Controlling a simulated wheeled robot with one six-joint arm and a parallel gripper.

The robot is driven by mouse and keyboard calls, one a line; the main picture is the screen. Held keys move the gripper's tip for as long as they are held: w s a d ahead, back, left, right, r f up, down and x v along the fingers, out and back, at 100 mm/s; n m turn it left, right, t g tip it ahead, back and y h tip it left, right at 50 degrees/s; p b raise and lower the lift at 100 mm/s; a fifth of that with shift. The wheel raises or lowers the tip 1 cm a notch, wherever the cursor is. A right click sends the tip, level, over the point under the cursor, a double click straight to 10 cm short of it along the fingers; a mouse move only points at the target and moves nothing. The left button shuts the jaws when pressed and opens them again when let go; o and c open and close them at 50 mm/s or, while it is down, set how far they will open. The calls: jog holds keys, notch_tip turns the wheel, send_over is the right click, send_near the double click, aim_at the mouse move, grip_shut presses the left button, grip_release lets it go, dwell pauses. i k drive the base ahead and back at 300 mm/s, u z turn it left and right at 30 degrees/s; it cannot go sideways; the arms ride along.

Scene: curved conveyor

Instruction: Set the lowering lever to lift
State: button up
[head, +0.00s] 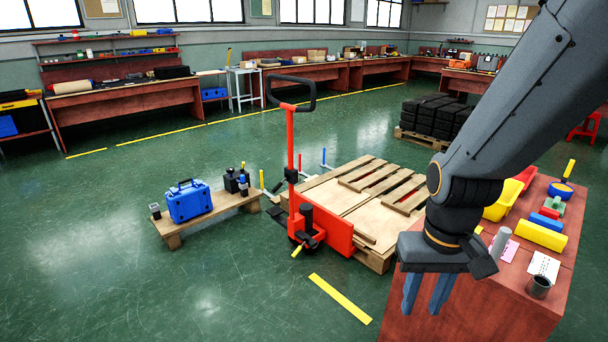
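A red hand pallet truck (325,228) stands in the middle, in front of wooden pallets (350,190). Its black loop handle (291,82) tops an upright red shaft (290,135). A small dark fitting (291,174) sits partway down the shaft. A yellow-tipped part (297,251) sticks out low at the front of the base. I cannot tell which of these parts is the lowering lever, nor its setting. My gripper (421,308) hangs at the lower right, pointing down, fingers apart and empty. It is well to the right of the truck and touches nothing visible.
A red-brown table (480,312) with yellow bins and small items stands at right, close to my gripper. A low wooden platform (215,213) with a blue case (188,201) is left of the truck. Black stacked goods (437,118) stand behind. The front-left floor is clear.

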aim_at(297, 252)
jog(key=u, duration=0.6)
jog(key=i, duration=1.85)
jog(key=u, duration=0.75)
